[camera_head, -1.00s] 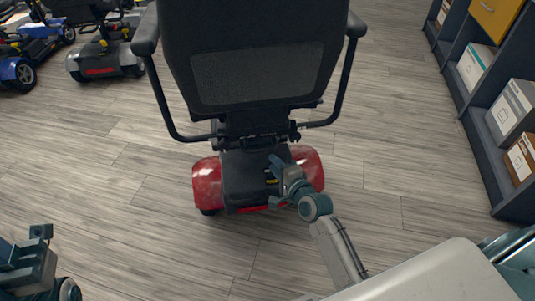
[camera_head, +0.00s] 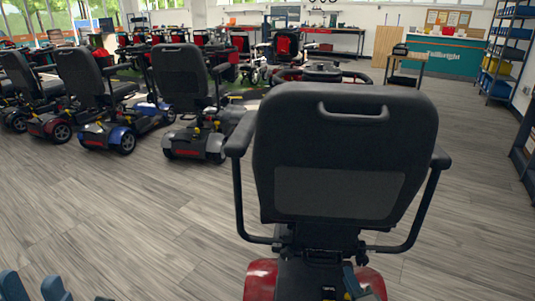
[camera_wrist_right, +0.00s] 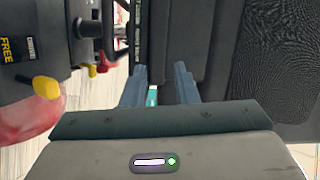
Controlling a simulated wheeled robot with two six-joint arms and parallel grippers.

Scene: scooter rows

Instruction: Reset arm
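A mobility scooter with a black seat (camera_head: 345,150) and red rear fenders (camera_head: 260,281) stands right in front of me, its back towards me. My right gripper (camera_head: 357,284) is low behind this scooter, partly cut off by the bottom edge. In the right wrist view my right gripper (camera_wrist_right: 159,80) has its two fingers apart with nothing clearly held between them. My left gripper (camera_head: 33,284) is at the bottom left corner, fingers apart and empty.
A row of parked scooters (camera_head: 185,100) stands at left. A blue shelf (camera_head: 510,50) is at the far right, with a dark shelf edge (camera_head: 525,150) nearer. A small table (camera_head: 405,68) and a teal counter (camera_head: 440,56) are at the back. The floor (camera_head: 120,215) at left is clear.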

